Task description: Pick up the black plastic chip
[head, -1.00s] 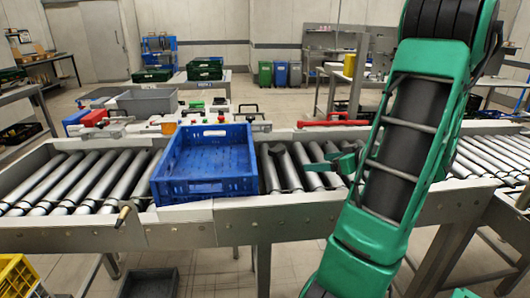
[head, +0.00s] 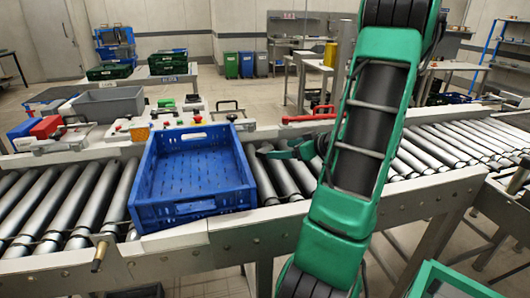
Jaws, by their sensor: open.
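I cannot make out a black plastic chip in the head view. A blue plastic crate (head: 148,188) stands on the roller conveyor, and its visible floor looks empty. My gripper (head: 270,153) is over the rollers just right of the crate, partly behind my green arm. It looks small and dark at this distance, with its jaws apart and nothing visible between them. My arm hides part of the conveyor to the right.
The roller conveyor (head: 60,200) runs across the view, with bare rollers on both sides of the crate. Behind it are a grey bin (head: 108,103), a red box (head: 46,127) and a red handle (head: 308,118). A green frame edge (head: 450,280) shows at the lower right.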

